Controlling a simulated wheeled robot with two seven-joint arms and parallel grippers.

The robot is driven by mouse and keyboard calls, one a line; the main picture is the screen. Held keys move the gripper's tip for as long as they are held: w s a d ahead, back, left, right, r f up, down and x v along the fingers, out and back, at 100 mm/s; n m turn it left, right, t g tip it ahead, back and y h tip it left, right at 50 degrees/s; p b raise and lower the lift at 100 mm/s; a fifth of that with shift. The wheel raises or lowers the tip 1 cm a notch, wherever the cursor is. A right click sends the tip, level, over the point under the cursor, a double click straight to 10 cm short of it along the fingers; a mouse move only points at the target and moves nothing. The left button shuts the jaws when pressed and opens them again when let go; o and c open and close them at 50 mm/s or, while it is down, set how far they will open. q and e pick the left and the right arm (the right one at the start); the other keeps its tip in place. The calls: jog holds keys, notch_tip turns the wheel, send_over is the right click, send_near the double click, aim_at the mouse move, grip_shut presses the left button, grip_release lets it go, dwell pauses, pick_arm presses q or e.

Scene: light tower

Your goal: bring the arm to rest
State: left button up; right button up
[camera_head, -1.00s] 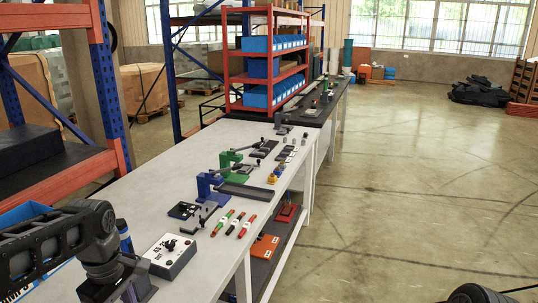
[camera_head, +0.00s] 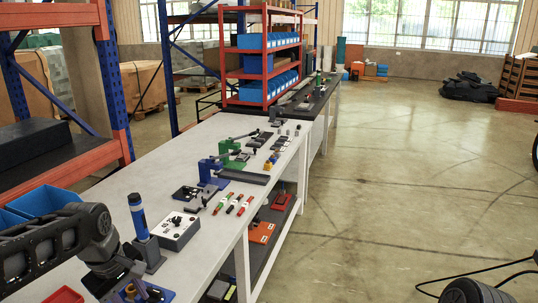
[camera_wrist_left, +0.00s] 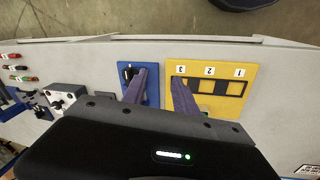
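My left arm enters the head view from the lower left, over the near end of the long grey workbench (camera_head: 150,171). My left gripper is mostly hidden there behind its wrist and the bottom edge. In the left wrist view my left gripper (camera_wrist_left: 161,82) is open, with two purple fingers apart and nothing between them. Height above the plates is unclear. My right gripper is not in view.
Beside my left wrist a blue cylinder (camera_head: 137,213) stands upright in a dark holder. Nearby are a white control box (camera_head: 176,233), red and green tubes (camera_head: 228,203), and blue (camera_head: 207,170) and green (camera_head: 228,148) presses. Open floor (camera_head: 400,200) lies right of the bench.

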pick_arm(q)
jog(key=w+d+f+m+t+h, duration=0.3)
jog(key=d+f+m, duration=0.5)
jog(key=d+f, duration=0.8)
jog(key=s+d+f+m+g, duration=0.1)
jog(key=s+d+f, duration=0.3)
jog(key=s+f, duration=0.6)
jog(key=s+d+f+m+g, duration=0.1)
jog(key=s+d+f+g, duration=0.2)
jog(key=s+f, duration=0.8)
jog(key=shift+s+d+g+h, duration=0.35)
jog(key=shift+s+d, duration=0.2)
jog(key=shift+s, duration=0.25)
jog(key=shift+f, duration=0.1)
